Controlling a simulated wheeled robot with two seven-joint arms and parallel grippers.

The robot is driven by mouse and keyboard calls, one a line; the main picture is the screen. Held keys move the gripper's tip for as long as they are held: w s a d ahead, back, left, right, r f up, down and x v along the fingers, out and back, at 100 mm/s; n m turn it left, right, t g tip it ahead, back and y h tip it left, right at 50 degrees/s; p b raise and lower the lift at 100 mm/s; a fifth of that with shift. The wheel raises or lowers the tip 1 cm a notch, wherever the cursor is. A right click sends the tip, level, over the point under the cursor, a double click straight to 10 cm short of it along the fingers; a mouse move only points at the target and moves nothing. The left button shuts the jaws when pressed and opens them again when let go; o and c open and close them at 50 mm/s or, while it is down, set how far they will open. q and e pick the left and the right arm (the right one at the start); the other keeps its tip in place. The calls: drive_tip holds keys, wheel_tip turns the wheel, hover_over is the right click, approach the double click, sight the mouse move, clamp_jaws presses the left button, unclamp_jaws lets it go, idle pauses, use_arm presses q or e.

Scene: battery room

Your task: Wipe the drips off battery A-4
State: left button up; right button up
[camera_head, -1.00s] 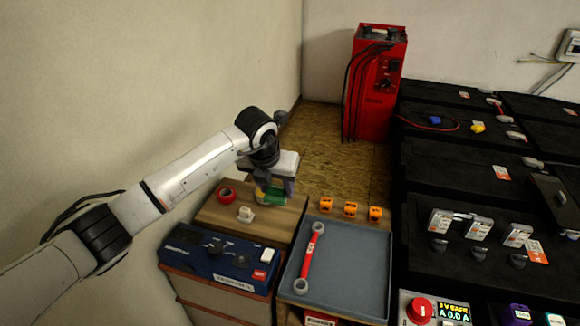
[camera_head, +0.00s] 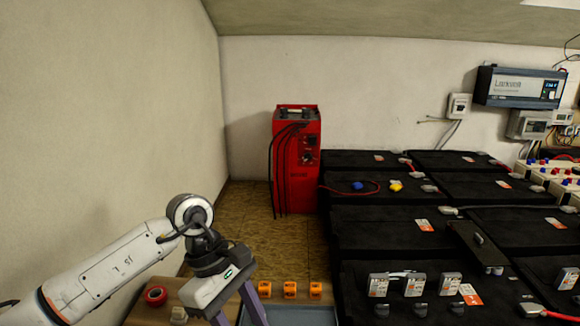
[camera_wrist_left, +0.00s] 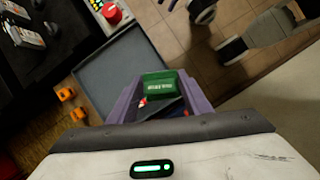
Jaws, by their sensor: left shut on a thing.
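My left gripper (camera_head: 238,318) is at the bottom of the head view, pointing down, its fingertips cut off by the frame edge. In the left wrist view its purple fingers (camera_wrist_left: 157,90) are shut on a green block (camera_wrist_left: 159,85) with pale print too small to read. Black batteries (camera_head: 385,232) stand in rows at the right of the head view, some with orange and white tags. I cannot read which one is A-4, and no drips can be made out.
A red charger (camera_head: 297,170) with black cables stands beyond the gripper, beside the batteries. Several orange pieces (camera_head: 290,289) line the far edge of a grey tray (camera_wrist_left: 112,72). A red tape roll (camera_head: 155,296) and a white piece (camera_head: 179,314) lie left of the gripper.

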use_arm(q)
drive_tip(key=s+r+m+g+y, duration=0.2)
drive_tip(key=s+r+m+y, duration=0.1)
drive_tip(key=s+m, duration=0.7)
drive_tip(key=m+y, duration=0.1)
drive_tip(key=m, duration=0.1)
drive_tip(key=shift+m, duration=0.4)
drive_tip(key=shift+s+d, duration=0.1)
